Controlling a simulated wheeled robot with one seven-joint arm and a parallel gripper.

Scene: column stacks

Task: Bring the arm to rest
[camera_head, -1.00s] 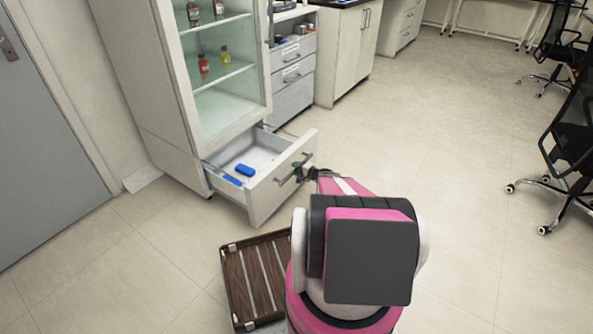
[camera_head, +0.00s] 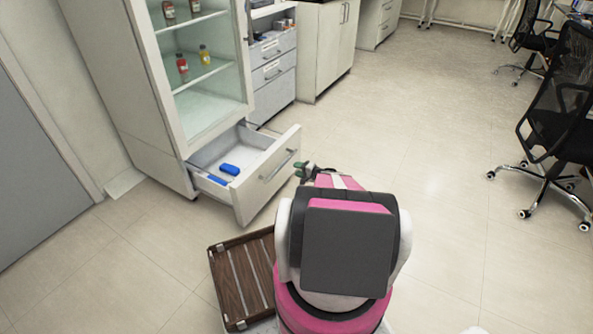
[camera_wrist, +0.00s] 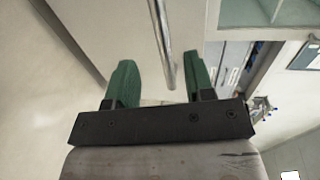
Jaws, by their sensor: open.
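My gripper (camera_head: 304,172) is just to the right of the open drawer's front, apart from its handle in the head view. In the wrist view my gripper (camera_wrist: 158,85) shows two green fingers spread apart with nothing between them but the view of the drawer front and its metal handle (camera_wrist: 162,40). The drawer (camera_head: 262,182) is pulled out at the bottom of the white cabinet. Two blue objects (camera_head: 229,169) lie inside it. My arm, pink and grey, is folded in front of my body and hides part of the floor.
The cabinet (camera_head: 125,95) holds several small bottles (camera_head: 182,68) on its glass-fronted shelves. A brown slatted tray (camera_head: 232,285) is at the lower left, beside my arm. Black office chairs (camera_head: 565,120) stand at the right. The floor between is clear.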

